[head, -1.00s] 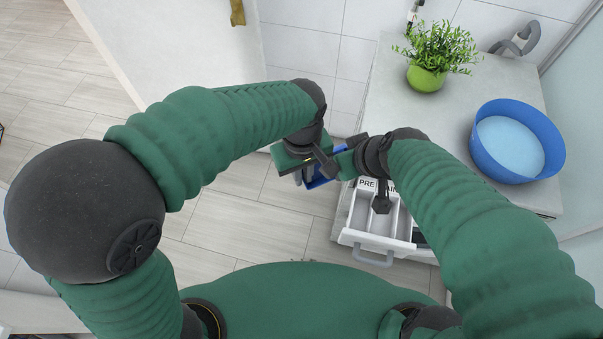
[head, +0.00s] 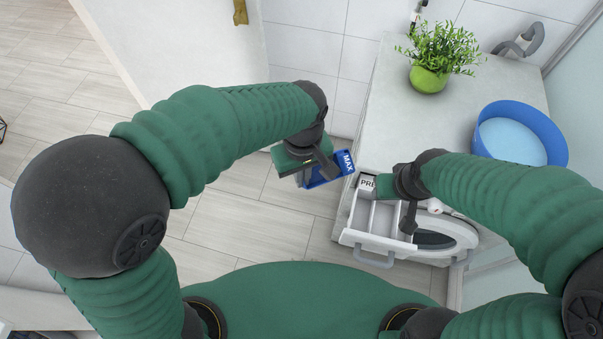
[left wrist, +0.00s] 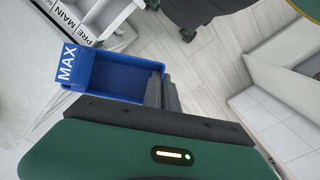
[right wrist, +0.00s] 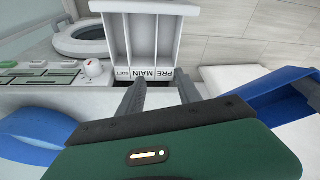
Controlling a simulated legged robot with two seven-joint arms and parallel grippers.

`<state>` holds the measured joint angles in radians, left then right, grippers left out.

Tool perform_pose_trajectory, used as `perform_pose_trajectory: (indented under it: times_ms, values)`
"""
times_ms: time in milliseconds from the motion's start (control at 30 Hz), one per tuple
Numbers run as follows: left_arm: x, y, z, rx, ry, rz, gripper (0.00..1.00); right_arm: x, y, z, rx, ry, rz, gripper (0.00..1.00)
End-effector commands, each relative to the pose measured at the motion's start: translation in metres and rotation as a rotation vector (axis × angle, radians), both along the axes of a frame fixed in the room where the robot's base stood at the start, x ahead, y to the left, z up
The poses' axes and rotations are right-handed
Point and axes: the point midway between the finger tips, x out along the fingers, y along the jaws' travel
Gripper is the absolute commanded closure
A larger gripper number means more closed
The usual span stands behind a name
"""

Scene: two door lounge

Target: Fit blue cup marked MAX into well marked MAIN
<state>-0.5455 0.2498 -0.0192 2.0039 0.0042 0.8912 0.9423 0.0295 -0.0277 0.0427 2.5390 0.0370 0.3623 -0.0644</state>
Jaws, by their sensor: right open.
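The blue cup (head: 341,174) marked MAX is held by my left gripper (head: 322,168), left of the drawer and apart from it. In the left wrist view the cup (left wrist: 115,80) shows its open inside, with the closed fingers at its right wall. The white drawer (head: 370,240) is pulled out and has side-by-side wells. The well marked MAIN (right wrist: 143,38) is the middle one in the right wrist view, between PRE and SOFT, and looks empty. In the head view my right arm hides its label. My right gripper (head: 409,215) is open and empty over the drawer's right side.
The washing machine's round door (head: 455,230) is right of the drawer. The counter (head: 400,115) behind carries a green potted plant (head: 430,78) and a blue basin (head: 520,135) of water. Open tiled floor (head: 250,220) lies left of the drawer.

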Motion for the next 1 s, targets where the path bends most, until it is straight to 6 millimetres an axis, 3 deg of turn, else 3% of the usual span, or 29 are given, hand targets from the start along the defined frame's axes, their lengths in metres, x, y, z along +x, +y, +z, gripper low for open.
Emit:
perform_pose_trajectory:
  times_ms: [100,233,333,467,600,733,833,1000]
  values:
    - [0.0,-0.001,0.001,-0.001,-0.002,-0.001,1.0,-0.011,-0.007,-0.012,-0.005,0.034,-0.04,0.59]
    - [0.001,0.001,0.0,-0.002,-0.002,-0.004,1.0,-0.012,-0.007,-0.013,-0.005,0.037,-0.047,0.59]
    - [0.009,0.015,-0.007,-0.002,0.0,-0.028,1.0,-0.012,-0.007,-0.013,-0.006,0.037,-0.046,0.59]
    - [0.028,0.057,-0.026,-0.004,0.003,-0.115,1.0,-0.012,-0.007,-0.013,-0.005,0.037,-0.046,0.59]
    - [0.045,0.12,-0.053,-0.006,0.004,-0.247,1.0,-0.011,-0.007,-0.013,-0.005,0.037,-0.046,0.59]
    - [0.048,0.168,-0.072,-0.005,0.002,-0.355,1.0,-0.011,-0.007,-0.013,-0.005,0.037,-0.045,0.59]
    - [0.048,0.185,-0.079,-0.005,-0.001,-0.401,1.0,-0.011,-0.007,-0.013,-0.005,0.037,-0.045,0.59]
    - [0.048,0.189,-0.08,-0.005,-0.002,-0.419,1.0,-0.011,-0.007,-0.013,-0.005,0.037,-0.045,0.62]
